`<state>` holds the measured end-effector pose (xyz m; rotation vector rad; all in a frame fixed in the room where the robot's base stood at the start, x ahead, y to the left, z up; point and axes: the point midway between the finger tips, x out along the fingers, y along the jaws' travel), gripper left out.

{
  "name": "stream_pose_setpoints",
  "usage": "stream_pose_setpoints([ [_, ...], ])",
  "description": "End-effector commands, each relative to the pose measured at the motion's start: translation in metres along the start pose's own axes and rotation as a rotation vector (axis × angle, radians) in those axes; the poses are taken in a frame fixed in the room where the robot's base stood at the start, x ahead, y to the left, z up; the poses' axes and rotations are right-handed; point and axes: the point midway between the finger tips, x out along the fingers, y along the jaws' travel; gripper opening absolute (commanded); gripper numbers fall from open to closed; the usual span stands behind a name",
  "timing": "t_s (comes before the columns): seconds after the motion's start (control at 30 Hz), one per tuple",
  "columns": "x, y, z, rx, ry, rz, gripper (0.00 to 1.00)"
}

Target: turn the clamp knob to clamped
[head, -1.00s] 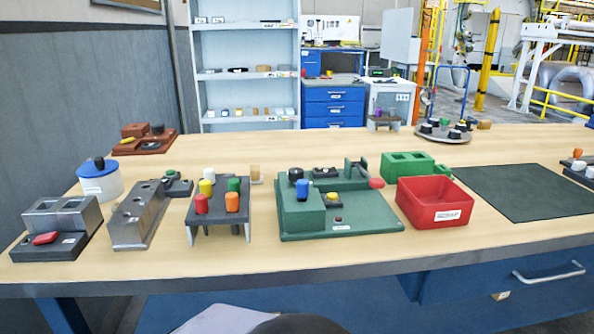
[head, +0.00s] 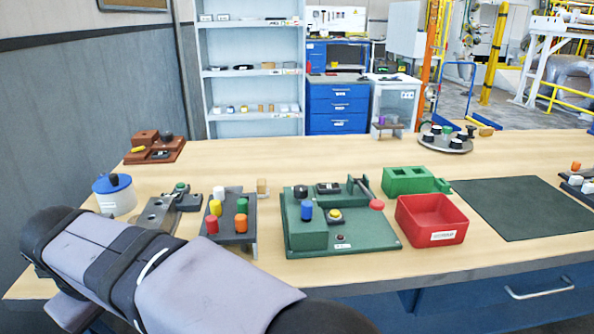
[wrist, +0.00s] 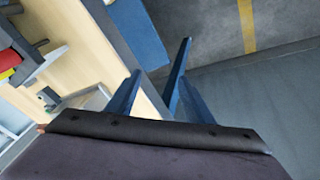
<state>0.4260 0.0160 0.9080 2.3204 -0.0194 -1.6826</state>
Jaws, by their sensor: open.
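A green fixture (head: 372,236) stands at the middle of the table.
A stand with coloured pegs (head: 226,219) is left of the fixture. A red bin (head: 433,232) and a green block (head: 408,180) are to its right. A blue-lidded tub (head: 115,196) is at the left. A dark mat (head: 510,210) is bare. The back table strip is mostly free.

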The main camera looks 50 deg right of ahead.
Motion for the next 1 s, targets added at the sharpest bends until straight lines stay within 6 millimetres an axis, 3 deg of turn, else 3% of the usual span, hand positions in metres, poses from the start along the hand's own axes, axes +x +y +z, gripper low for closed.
stream_pose_setpoints([
  [0.03, -0.015, 0.013, -0.010, 0.034, 0.000, 0.014, 0.47],
  [0.27, -0.033, 0.074, -0.035, 0.253, -0.016, 0.074, 0.47],
  [0.37, -0.041, 0.110, -0.045, 0.377, -0.025, 0.109, 0.47],
  [0.57, -0.059, 0.201, -0.055, 0.674, -0.040, 0.193, 0.47],
  [0.83, -0.081, 0.330, -0.035, 1.085, -0.049, 0.316, 0.47],
  [1.0, -0.074, 0.389, 0.014, 1.378, -0.092, 0.371, 0.47],
])
